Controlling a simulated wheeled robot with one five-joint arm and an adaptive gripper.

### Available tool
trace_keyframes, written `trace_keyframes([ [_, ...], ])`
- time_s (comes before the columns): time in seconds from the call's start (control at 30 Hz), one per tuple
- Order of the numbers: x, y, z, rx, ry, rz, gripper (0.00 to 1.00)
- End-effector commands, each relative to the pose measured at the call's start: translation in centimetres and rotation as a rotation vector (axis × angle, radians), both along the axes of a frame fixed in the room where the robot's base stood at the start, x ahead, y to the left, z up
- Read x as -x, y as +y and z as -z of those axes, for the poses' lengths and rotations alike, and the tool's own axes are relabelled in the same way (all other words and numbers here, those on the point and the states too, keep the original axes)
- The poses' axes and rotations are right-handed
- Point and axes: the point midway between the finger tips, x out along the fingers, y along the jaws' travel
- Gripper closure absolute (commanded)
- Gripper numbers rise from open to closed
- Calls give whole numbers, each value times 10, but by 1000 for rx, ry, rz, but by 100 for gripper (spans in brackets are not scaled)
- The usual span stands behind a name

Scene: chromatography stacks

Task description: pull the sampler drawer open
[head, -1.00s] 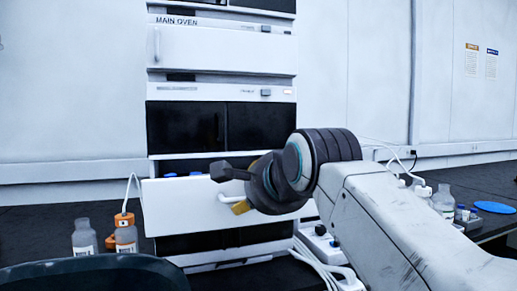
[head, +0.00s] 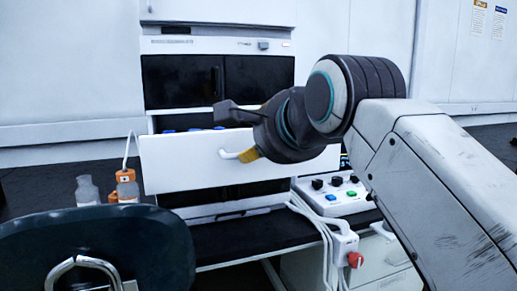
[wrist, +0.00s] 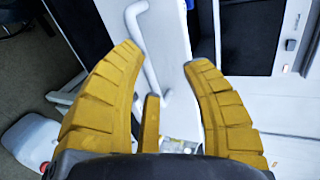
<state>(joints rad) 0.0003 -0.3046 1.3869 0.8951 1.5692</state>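The sampler drawer (head: 180,166) has a wide white front and stands out from the dark-fronted stack in the head view. Blue tops show behind its upper edge. Its white bar handle (head: 228,156) is on the front, with a yellow finger of my gripper (head: 248,154) at its right end. The fingers are spread apart, not clamped. I cannot tell whether they touch the handle.
A control box (head: 335,196) with knobs and white cables stands right of the drawer. Bottles, one with an orange cap (head: 125,178), stand on the black bench at left. A white cabinet (head: 385,262) is below right.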

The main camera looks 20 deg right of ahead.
Motion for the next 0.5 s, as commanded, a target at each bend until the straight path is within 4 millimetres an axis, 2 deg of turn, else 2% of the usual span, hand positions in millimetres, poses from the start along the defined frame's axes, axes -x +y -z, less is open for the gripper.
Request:
trace_keyframes([
  [0.5,29,0,0,1,16,0,57],
])
